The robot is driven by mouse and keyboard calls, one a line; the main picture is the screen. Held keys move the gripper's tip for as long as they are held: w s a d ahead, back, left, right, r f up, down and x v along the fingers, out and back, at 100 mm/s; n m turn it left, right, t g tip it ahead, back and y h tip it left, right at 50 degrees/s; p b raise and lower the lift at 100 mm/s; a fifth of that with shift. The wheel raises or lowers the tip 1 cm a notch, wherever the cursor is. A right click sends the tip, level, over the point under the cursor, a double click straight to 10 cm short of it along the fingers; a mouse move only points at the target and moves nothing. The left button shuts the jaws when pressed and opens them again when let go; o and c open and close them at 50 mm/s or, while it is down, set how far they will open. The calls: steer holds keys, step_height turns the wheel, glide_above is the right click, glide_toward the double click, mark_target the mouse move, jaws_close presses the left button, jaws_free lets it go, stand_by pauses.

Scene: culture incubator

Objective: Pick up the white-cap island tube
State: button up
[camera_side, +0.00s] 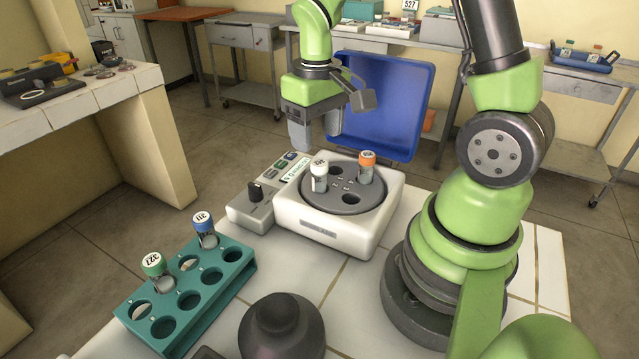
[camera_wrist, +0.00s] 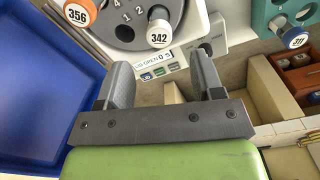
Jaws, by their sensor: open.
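The white-cap tube (camera_side: 320,174) stands upright in a hole of the round grey plate (camera_side: 345,203) on the white incubator (camera_side: 322,222). Its cap (camera_wrist: 158,27) reads 342 in the wrist view, at top centre. An orange-cap tube (camera_side: 366,166) stands in the same plate, to the right in the side view; in the wrist view its cap (camera_wrist: 79,11) reads 356. My gripper (camera_side: 318,127) is above the plate, fingers apart and empty. In the wrist view the open fingers (camera_wrist: 162,82) are clear of the white-cap tube.
A blue open lid or tray (camera_side: 385,95) stands upright behind the incubator. A teal rack (camera_side: 240,262) at the lower left holds a blue-cap tube (camera_side: 205,228) and a green-cap tube (camera_side: 156,270). A dark rounded object (camera_side: 281,328) is at the front.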

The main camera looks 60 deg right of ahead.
mark_target(320, 163)
steer(key=f, duration=0.7)
steer(key=shift+s+a+f, duration=0.1)
steer(key=shift+s, duration=0.2)
steer(key=c, duration=1)
